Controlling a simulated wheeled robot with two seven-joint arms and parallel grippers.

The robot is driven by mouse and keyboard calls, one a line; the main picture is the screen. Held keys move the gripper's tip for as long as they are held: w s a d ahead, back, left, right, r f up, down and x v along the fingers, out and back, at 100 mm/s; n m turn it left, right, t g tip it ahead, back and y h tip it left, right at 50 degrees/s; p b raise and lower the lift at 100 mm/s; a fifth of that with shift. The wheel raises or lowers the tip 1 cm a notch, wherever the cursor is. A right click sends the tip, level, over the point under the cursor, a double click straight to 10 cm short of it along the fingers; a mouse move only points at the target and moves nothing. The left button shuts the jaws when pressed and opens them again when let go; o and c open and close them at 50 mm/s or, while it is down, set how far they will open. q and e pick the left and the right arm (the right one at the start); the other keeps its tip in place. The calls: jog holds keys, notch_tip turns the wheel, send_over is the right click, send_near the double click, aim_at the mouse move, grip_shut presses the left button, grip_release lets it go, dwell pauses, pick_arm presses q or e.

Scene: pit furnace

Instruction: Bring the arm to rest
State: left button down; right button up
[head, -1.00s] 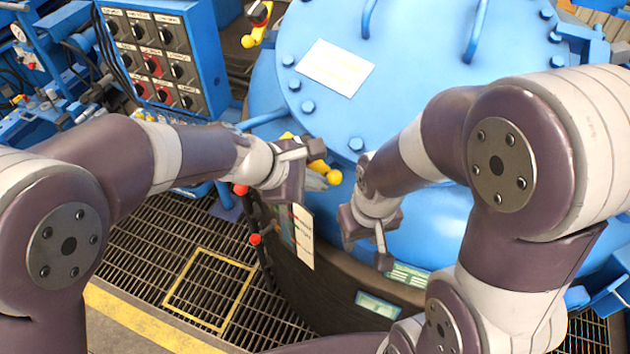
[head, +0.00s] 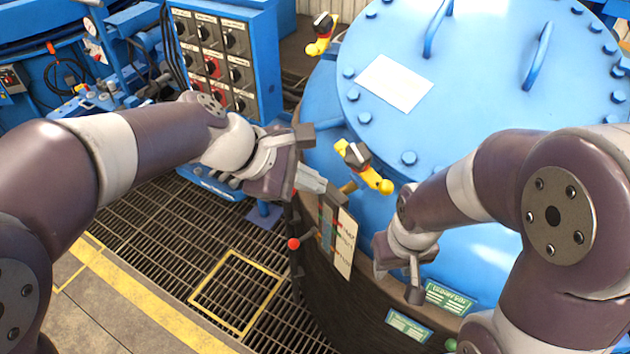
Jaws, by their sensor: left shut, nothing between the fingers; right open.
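My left gripper (head: 316,182) is in the middle of the head view, in front of the furnace's left side. It is shut and empty. My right gripper (head: 399,285) points down in front of the blue furnace body, above two green labels (head: 450,297). It is open, with nothing visible between its fingers. My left forearm reaches in from the left, and my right arm fills the right side.
The round blue furnace lid (head: 480,90) has bolts, handles and a white plate (head: 395,83). A control box (head: 266,60) with several knobs stands at upper left. A red knob (head: 293,244) sits low beside the furnace. Grating floor (head: 150,235) lies open below my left arm.

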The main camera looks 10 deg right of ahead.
pick_arm(q)
jog(key=s+a+f+m+y+b, duration=0.1)
jog(key=s+a+f+m+y, duration=0.2)
jog(key=a+f+m, duration=0.3)
jog(key=s+a+f+m+y+b, duration=0.1)
jog(key=s+a+f+m+y, duration=0.3)
jog(key=a+f+m, duration=0.3)
jog(key=a+f+y, duration=0.1)
jog(key=a+f, duration=0.4)
jog(key=a, duration=0.4)
jog(key=shift+s+a+f+g, duration=0.2)
jog(key=shift+s+g, duration=0.05)
jog(key=shift+g, duration=0.15)
jog(key=shift+d, duration=0.1)
